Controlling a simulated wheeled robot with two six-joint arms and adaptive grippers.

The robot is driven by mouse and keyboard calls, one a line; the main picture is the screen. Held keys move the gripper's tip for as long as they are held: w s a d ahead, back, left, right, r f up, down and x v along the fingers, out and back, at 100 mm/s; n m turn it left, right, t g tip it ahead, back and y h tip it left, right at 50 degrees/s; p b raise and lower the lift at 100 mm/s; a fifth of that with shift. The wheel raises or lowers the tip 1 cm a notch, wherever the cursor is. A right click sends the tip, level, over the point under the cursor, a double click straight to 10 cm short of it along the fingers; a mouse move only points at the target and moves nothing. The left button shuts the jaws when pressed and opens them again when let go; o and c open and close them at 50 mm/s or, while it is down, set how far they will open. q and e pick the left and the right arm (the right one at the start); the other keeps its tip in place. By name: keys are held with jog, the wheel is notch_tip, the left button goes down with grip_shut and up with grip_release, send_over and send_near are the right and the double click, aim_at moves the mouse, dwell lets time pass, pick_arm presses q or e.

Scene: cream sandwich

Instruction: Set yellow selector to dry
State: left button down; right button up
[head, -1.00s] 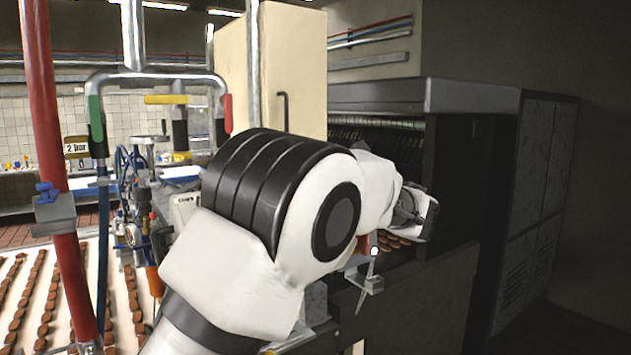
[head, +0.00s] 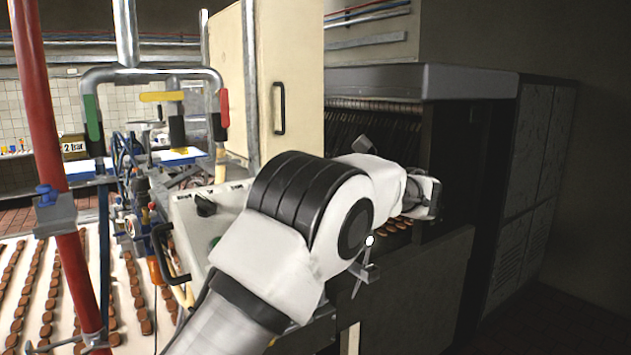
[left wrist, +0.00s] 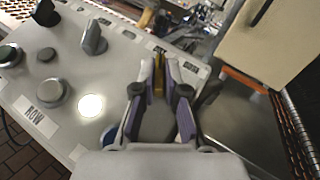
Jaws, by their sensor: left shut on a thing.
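In the left wrist view the yellow selector (left wrist: 158,57) stands near the top edge of a grey control panel (left wrist: 120,75). My left gripper (left wrist: 159,68) is shut on it, a finger on each side, so only a narrow yellow strip shows. Its label and the word it points at are hidden or too small to read. In the head view my left arm covers the right part of the panel (head: 182,212), and the yellow selector is hidden there. My right gripper is in neither view.
The panel also carries a grey selector (left wrist: 93,38), a lit white button (left wrist: 91,106), a grey button (left wrist: 50,92) and a black knob (head: 205,205). A dark oven (head: 420,85) stands to the right. A cream cabinet door (head: 285,75) stands behind the panel.

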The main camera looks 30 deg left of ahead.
pick_arm(q)
jog(key=c, duration=1.2)
grip_release()
jog(key=shift+a+f, duration=0.1)
jog(key=shift+f, duration=0.1)
jog(key=shift+a, duration=0.5)
jog(key=d, duration=0.8)
jog(key=w+d, duration=0.1)
jog(key=d, duration=0.3)
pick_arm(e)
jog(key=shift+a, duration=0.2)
pick_arm(q)
jog(key=shift+a, duration=0.1)
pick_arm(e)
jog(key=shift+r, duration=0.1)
pick_arm(q)
jog(key=shift+w, duration=0.1)
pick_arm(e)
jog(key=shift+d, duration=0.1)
